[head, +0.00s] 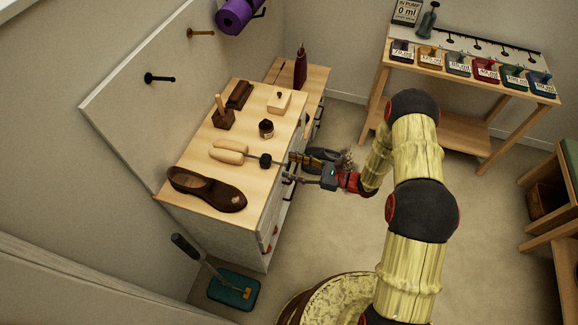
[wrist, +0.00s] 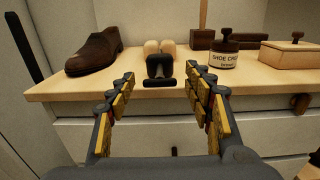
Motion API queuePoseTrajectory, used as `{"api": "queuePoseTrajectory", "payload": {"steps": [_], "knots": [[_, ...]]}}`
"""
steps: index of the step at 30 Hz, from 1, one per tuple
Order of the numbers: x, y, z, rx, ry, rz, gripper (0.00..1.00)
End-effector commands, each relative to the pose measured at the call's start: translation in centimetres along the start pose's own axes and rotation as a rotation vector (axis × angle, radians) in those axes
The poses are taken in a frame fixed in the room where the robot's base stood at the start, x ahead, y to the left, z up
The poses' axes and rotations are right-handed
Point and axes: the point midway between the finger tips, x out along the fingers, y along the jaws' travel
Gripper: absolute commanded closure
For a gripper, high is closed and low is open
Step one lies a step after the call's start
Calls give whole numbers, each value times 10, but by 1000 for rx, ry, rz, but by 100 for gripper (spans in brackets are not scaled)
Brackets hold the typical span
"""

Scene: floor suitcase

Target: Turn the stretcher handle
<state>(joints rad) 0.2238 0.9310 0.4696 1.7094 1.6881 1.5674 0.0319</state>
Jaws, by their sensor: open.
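The shoe stretcher (head: 229,152) is a pale wooden two-part form lying on the cabinet top, and its rounded ends show in the wrist view (wrist: 160,47). Its black handle (head: 265,160) points toward the cabinet's front edge and me. In the wrist view the handle (wrist: 159,70) has a dark crossbar and appears between my fingertips, farther off. My gripper (head: 288,168) is open and empty at the front edge, with its yellow-padded fingers (wrist: 160,80) spread either side of the handle's line. I see no contact with the handle.
A brown shoe (head: 206,189) lies left of the stretcher in the wrist view. A shoe cream jar (head: 266,128), brushes and a wooden box (head: 279,101) stand on its other side. Cabinet drawers lie below my gripper.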

Motion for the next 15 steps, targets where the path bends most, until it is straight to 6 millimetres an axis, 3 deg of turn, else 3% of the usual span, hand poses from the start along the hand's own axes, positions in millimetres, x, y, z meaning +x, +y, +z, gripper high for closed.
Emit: {"api": "queuePoseTrajectory", "payload": {"steps": [6,15], "knots": [[14,0,0,0,0,0,48],[15,0,0,0,0,0,51]]}}
